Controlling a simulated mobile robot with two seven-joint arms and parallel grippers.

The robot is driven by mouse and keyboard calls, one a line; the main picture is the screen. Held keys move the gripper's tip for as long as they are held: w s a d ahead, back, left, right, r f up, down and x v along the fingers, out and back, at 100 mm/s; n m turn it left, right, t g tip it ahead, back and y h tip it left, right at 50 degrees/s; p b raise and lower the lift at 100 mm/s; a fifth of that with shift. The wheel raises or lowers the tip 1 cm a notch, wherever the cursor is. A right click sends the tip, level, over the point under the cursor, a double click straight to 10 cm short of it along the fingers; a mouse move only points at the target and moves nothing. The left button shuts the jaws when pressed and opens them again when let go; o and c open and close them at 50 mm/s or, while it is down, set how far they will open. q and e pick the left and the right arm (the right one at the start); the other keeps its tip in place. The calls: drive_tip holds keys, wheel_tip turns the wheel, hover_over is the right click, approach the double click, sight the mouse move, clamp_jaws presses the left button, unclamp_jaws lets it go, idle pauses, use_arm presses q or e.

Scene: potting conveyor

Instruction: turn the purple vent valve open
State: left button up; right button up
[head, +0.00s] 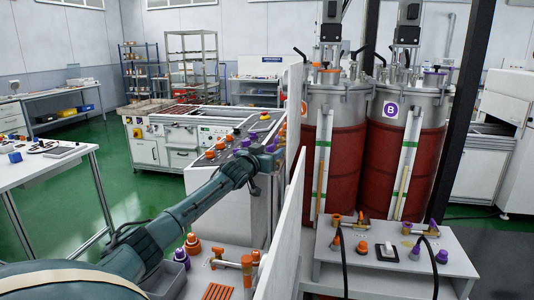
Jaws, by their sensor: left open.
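Several purple parts are in view, and I cannot tell for sure which is the vent valve. Small purple knobs (246,143) sit on the sloped control console (222,145), close to my left gripper (272,160). Other purple fittings (437,70) sit on the lid of the right tank (405,150), which bears a purple B badge. My left gripper is open at the console's right side, beside the white partition. Its fingertips are small and partly hidden against the console, so contact with a knob cannot be told. My right gripper is out of view.
A white partition (291,190) stands between the console and the tanks. A white bench (390,262) in front of the tanks holds orange and purple fittings and black hoses. An orange-handled fitting (246,264) and a grey bin (168,280) are at the lower middle.

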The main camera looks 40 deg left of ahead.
use_arm(q)
drive_tip(key=shift+s+d+f, duration=0.1)
drive_tip(key=shift+s+f, duration=0.05)
drive_tip(key=shift+s, duration=0.2)
drive_tip(key=b+v, duration=0.3)
drive_tip(key=v, duration=0.9)
drive_tip(key=shift+s+b, duration=0.25)
drive_tip(key=shift+b, duration=0.1)
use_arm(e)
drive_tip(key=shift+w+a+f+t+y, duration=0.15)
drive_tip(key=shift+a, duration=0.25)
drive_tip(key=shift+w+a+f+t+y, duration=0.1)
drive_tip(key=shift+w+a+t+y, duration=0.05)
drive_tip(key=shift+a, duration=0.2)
use_arm(q)
drive_tip(key=shift+c, duration=0.3)
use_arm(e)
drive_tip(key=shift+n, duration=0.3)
